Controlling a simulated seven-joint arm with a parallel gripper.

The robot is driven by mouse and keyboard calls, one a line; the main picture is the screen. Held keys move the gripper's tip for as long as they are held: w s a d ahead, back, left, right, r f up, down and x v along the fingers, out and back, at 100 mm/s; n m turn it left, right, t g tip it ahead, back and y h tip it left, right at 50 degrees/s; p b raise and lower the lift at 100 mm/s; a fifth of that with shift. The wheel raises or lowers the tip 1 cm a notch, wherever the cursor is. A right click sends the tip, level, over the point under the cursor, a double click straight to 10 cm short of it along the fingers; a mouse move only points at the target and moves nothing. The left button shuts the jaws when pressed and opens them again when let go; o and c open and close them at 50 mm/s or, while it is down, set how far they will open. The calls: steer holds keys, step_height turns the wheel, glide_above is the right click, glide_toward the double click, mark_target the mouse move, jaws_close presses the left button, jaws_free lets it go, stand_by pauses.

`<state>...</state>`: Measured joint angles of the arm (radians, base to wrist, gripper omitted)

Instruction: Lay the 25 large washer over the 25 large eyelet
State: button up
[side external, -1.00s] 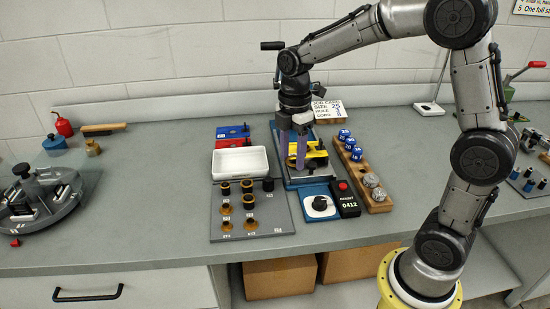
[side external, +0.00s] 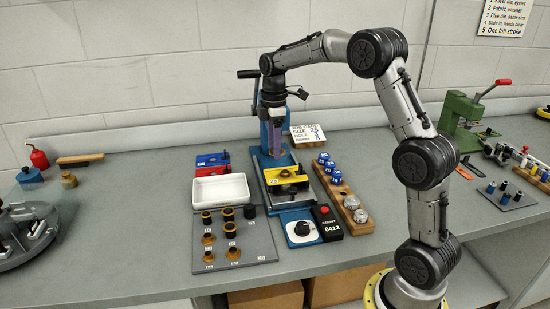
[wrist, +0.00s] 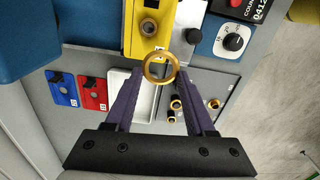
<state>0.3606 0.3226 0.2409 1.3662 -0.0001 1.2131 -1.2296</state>
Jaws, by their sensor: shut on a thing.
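My gripper (wrist: 162,77) is shut on a gold ring, the large washer (wrist: 161,82), held between its purple fingertips in the wrist view. In the side view my gripper (side external: 274,150) points down at the blue press, above and behind the yellow die holder (side external: 286,177). The washer cannot be made out there. In the wrist view a round metal eyelet (wrist: 150,27) stands on the yellow die holder (wrist: 138,40). The washer's ring appears below the eyelet in that picture, apart from it, and overlaps the holder's lower edge.
A white tray (side external: 221,190), red holder (side external: 213,171) and blue holder (side external: 212,159) lie left of the press. A grey board (side external: 262,244) carries several gold and dark parts. A dial box (side external: 301,229), counter (side external: 327,225) and wooden rack (side external: 363,224) stand in front and right.

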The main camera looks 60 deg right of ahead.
steer(key=m, duration=0.1)
glide_above(283, 176)
step_height(283, 176, down, 3)
steer(key=shift+w+f, duration=0.1)
steer(key=shift+w, duration=0.05)
steer(key=shift+f, duration=2.55)
steer(key=shift+f, duration=0.65)
steer(key=o, duration=1.4)
steer(key=shift+f, duration=0.15)
